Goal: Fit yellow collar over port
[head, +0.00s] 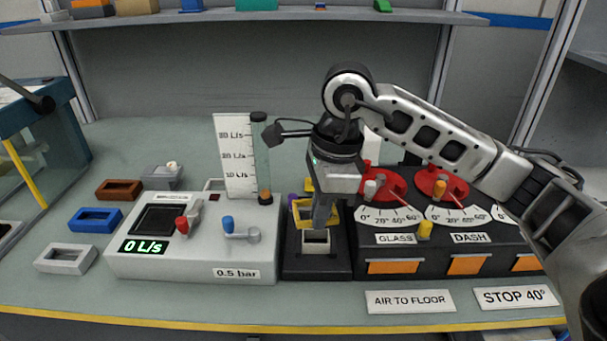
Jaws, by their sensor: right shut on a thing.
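My right gripper (318,218) points down above the black port block and is shut on the yellow collar (301,214), a rectangular frame. Its fingers hide part of the collar. The port (316,248) is a pale square opening standing up from the black block (316,272), right below the collar. The collar appears just above or at the port's top; I cannot tell whether it touches or surrounds it. My left gripper is not in view.
Loose brown (118,190), blue (95,220) and white (65,258) collars lie at the left. A white flow meter panel (190,262) stands left of the port block. A black dash panel (440,240) with red dials stands right of it.

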